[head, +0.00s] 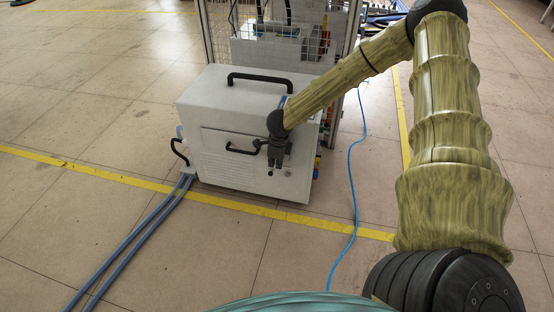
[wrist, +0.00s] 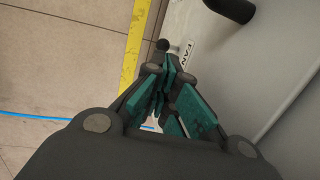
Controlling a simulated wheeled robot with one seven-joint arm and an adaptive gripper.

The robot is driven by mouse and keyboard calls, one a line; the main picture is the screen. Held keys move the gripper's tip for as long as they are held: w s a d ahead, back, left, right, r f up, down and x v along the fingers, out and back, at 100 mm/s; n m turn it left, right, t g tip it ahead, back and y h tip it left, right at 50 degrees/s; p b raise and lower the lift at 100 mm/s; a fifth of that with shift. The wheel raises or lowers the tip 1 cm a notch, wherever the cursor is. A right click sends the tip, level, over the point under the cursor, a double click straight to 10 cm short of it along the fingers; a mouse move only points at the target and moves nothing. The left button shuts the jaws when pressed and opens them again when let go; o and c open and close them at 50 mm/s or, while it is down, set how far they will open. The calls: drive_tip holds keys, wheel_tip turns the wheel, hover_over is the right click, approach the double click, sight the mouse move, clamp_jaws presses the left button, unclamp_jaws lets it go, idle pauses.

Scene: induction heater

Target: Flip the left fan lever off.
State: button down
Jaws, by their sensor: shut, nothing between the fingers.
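The heater (head: 250,130) is a pale grey box standing on the floor in the head view. My gripper (head: 277,165) is in front of its face, near the lower right. In the wrist view my gripper (wrist: 170,72) is shut, with its teal pads together and nothing between them. A small lever with a round black knob (wrist: 162,45) shows just beyond the fingertips, beside a white FAN label (wrist: 187,52). I cannot tell whether the fingers touch it. Part of the lever is hidden behind the fingers, and its setting is unclear.
A black handle (head: 240,148) stands out from the heater's face, left of my gripper, and another handle (head: 260,78) is on top. Blue hoses (head: 135,240) run from its left side. A mesh rack (head: 285,30) is behind.

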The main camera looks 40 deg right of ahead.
sight(271, 172)
drive_tip(key=shift+w+d+f+b, duration=0.15)
drive_tip(key=shift+f+b, duration=0.2)
drive_tip(key=shift+f, duration=0.5)
drive_tip(key=shift+w+a+f+b, duration=0.15)
drive_tip(key=shift+f+b, duration=0.25)
drive_tip(key=shift+f, duration=0.5)
drive_tip(key=shift+w+d+f+b, duration=0.1)
drive_tip(key=shift+w+f+b, duration=0.2)
drive_tip(key=shift+f, duration=0.55)
drive_tip(key=shift+s, duration=0.1)
